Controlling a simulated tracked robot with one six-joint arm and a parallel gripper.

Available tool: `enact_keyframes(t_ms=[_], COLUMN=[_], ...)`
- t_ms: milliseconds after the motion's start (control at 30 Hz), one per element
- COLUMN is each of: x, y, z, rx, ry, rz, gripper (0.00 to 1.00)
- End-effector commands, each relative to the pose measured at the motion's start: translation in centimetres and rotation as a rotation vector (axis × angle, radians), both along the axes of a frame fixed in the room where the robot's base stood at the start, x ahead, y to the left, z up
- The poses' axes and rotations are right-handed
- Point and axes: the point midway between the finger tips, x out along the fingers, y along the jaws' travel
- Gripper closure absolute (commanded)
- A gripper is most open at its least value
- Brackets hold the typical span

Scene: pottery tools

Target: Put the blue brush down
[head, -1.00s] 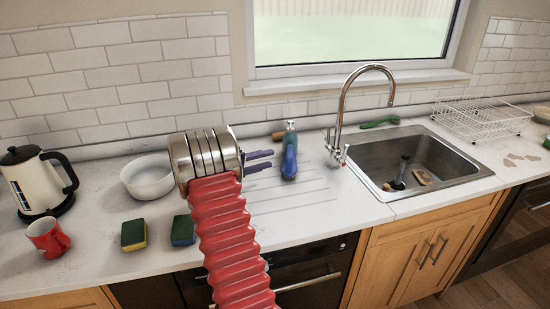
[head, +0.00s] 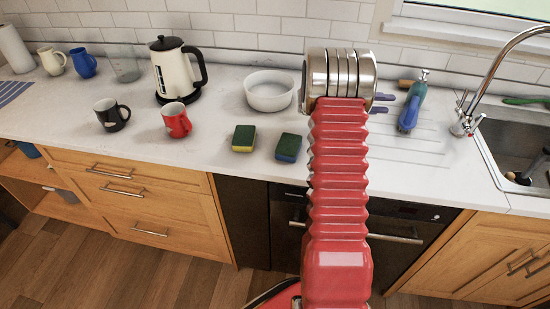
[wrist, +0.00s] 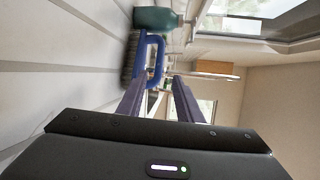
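The blue brush (head: 408,115) is at the draining grooves of the counter, just in front of a teal bottle (head: 418,88). In the wrist view the brush (wrist: 158,48) shows its blue looped handle, with dark bristles turned towards the counter. My gripper (head: 390,103) points at the brush from the left in the head view. Whether the bristles fully rest on the counter is hard to tell.
A white bowl (head: 270,92), two sponges (head: 244,138), a red mug (head: 177,120), a black mug (head: 112,115) and a kettle (head: 177,70) stand to the left. The tap (head: 468,115) and sink (head: 515,150) are right. Counter right of the sponges is partly free.

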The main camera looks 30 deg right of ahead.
Motion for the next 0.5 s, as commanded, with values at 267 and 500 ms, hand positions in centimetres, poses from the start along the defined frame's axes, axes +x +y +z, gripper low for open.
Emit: enact_keyframes(t_ms=[267,500], x=[0.2,0.1], y=[3.4,9.6], z=[2.1,4.6], rx=[-0.008,-0.009], ry=[-0.212,-0.580], rz=[-0.030,-0.109], gripper=[0.68,0.68])
